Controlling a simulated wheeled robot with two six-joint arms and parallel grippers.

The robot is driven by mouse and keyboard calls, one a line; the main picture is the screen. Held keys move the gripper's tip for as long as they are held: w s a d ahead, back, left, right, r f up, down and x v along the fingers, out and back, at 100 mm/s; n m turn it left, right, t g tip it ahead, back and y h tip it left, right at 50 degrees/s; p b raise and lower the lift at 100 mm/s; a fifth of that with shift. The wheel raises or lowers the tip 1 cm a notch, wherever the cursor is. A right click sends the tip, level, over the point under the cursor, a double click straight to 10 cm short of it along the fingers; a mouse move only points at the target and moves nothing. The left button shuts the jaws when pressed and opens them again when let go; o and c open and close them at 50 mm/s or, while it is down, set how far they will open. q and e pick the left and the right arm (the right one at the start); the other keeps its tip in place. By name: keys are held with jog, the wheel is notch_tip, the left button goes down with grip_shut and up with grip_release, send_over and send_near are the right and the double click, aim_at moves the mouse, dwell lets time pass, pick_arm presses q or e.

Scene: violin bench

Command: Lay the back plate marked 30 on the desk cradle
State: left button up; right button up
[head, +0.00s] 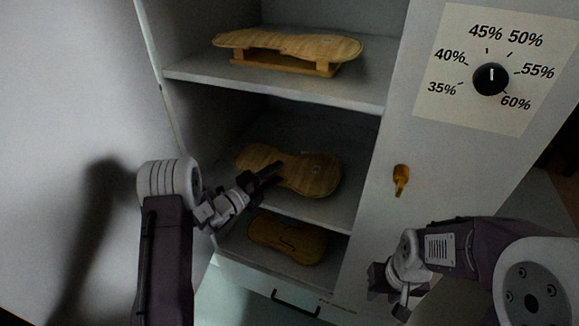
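Three violin-shaped wooden plates lie in an open cabinet: the top plate (290,43) on a wooden stand (284,65), the middle plate (312,175) on the middle shelf, and the bottom plate (288,238) below. I cannot read a 30 on any of them. My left gripper (270,172) reaches into the cabinet, its dark fingers overlapping the left half of the middle plate; I cannot tell whether they touch it or how far apart they are. My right gripper (402,302) is low at the right, outside the cabinet, its fingers unclear. No desk cradle can be made out.
A white door or wall panel (70,110) stands left of the cabinet. The right front panel has a dial (491,78) marked from 35% to 60%, pointing up, and an orange-brown knob (401,180). A dark handle (296,303) is on a drawer below.

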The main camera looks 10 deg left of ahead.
aim_at(289, 162)
pick_arm(q)
jog(key=x, duration=0.6)
jog(key=shift+w+d+f+b, duration=0.1)
jog(key=shift+w+d+b, duration=0.1)
jog(key=shift+b, duration=0.15)
grip_shut()
